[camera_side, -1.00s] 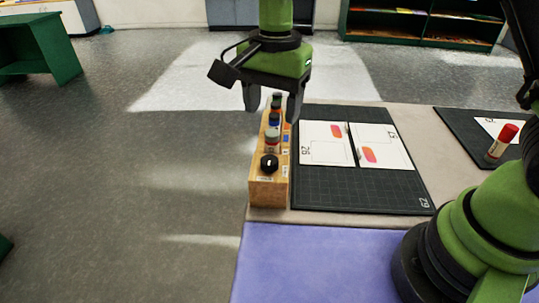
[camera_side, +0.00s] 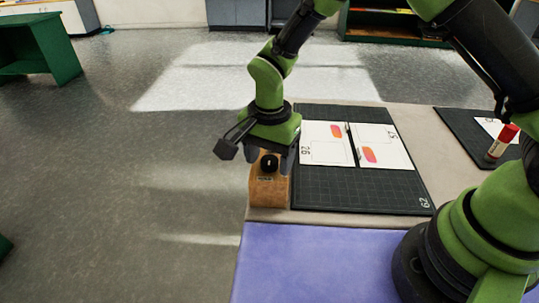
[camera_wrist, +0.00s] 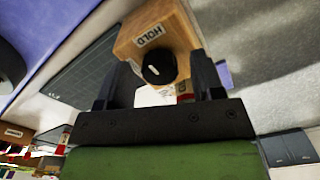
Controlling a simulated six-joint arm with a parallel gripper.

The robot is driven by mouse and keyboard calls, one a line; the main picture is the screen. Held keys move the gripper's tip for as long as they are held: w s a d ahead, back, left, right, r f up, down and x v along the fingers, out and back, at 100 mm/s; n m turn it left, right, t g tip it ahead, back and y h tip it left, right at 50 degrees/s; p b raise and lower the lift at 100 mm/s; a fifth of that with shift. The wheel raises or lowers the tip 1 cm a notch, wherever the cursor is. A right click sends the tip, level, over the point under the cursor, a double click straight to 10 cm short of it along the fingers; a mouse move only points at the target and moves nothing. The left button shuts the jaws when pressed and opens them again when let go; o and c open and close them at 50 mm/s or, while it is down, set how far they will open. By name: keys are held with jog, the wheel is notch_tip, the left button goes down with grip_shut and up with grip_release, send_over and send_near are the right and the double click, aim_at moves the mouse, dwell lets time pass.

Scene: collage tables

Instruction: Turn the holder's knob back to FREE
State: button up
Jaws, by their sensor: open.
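I cannot tell exactly where the mark points; no FREE label is readable. My gripper (camera_side: 269,164) is low over the holder, open. In the wrist view its two fingers (camera_wrist: 159,62) stand on either side of the knob, with gaps visible. The gripper hides the glue sticks or bottles standing further back in the holder.
A dark cutting mat (camera_side: 360,193) with white cards (camera_side: 328,150) lies right of the holder. A red-capped glue stick (camera_side: 502,142) stands on another mat at the far right. A purple surface (camera_side: 310,262) is in front. Left of the holder is open floor.

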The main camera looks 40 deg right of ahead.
jog(key=c, duration=0.9)
jog(key=shift+n, duration=0.3)
jog(key=n, duration=0.8)
jog(key=shift+n, duration=0.3)
jog(key=n, duration=0.4)
jog(key=shift+n, duration=2.4)
